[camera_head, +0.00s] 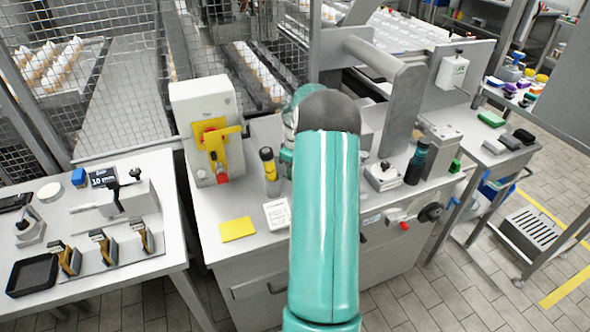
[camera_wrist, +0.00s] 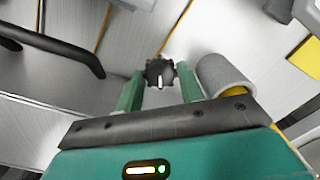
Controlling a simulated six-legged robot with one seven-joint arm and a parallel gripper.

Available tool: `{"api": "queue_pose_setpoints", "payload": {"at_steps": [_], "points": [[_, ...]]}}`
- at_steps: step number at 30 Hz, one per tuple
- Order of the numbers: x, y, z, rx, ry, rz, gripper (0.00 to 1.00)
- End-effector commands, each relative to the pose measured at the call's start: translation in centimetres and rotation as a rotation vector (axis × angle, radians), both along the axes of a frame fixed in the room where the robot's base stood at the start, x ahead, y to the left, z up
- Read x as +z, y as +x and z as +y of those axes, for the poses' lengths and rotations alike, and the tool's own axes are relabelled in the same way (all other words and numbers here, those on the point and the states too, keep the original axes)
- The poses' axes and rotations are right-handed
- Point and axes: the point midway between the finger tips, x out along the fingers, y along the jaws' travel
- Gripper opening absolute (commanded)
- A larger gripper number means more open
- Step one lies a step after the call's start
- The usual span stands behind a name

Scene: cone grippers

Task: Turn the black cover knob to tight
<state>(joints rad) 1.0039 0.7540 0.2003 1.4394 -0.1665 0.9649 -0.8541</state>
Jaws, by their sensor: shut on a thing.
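The black cover knob (camera_wrist: 155,69) shows in the wrist view as a small lobed knob with a white mark. The mark points down the picture, toward my gripper body. My gripper (camera_wrist: 160,75) has one green finger on each side of the knob and is shut on it. The lower side of the knob lies between the fingertips. In the head view my teal arm reaches up the middle of the picture and hides both the gripper and the knob. I cannot read any tight marking near the knob.
A grey cylinder (camera_wrist: 225,75) stands close beside the right finger. A dark bar handle (camera_wrist: 55,45) is at upper left in the wrist view.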

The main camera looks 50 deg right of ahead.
Motion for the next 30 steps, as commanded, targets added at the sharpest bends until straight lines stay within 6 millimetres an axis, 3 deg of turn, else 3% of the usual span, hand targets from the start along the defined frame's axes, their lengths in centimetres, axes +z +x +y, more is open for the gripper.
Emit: {"api": "queue_pose_setpoints", "payload": {"at_steps": [15, 30], "points": [[0.07, 0.16, 0.05, -0.372, -0.001, -0.002, 0.15], [0.05, 0.13, 0.02, -0.449, -0.001, -0.003, 0.15]]}}
